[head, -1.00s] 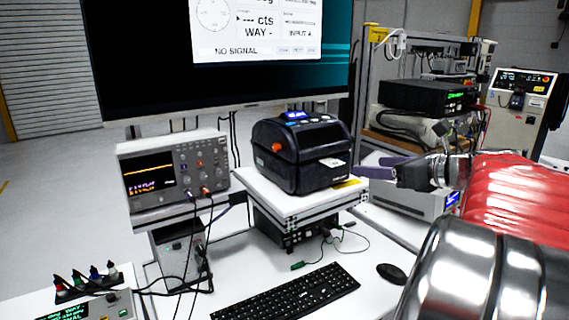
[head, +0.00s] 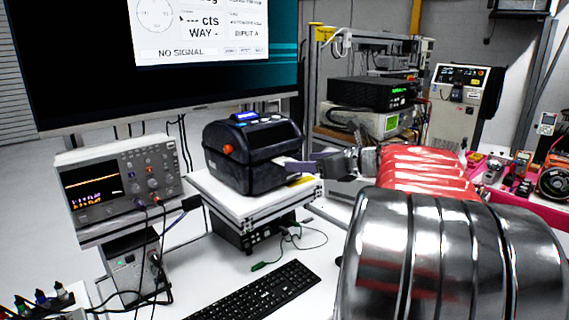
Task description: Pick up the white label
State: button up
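The white label (head: 281,160) sticks out of the front slot of the black label printer (head: 240,152). The printer stands on a white raised platform (head: 237,203).
A large monitor (head: 160,60) is behind the printer. An oscilloscope (head: 118,180) stands to the left. A keyboard (head: 262,291) and loose cables lie on the white desk. Equipment racks (head: 372,93) stand behind my arm, and a pink bench (head: 530,185) is at the right.

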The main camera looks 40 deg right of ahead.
jog(key=shift+w+f, duration=0.15)
jog(key=shift+w, duration=0.4)
jog(key=shift+w, duration=0.1)
jog(key=shift+x, duration=2.5)
jog(key=shift+c, duration=0.5)
jog(key=c, duration=1.1)
jog(key=shift+o, duration=0.2)
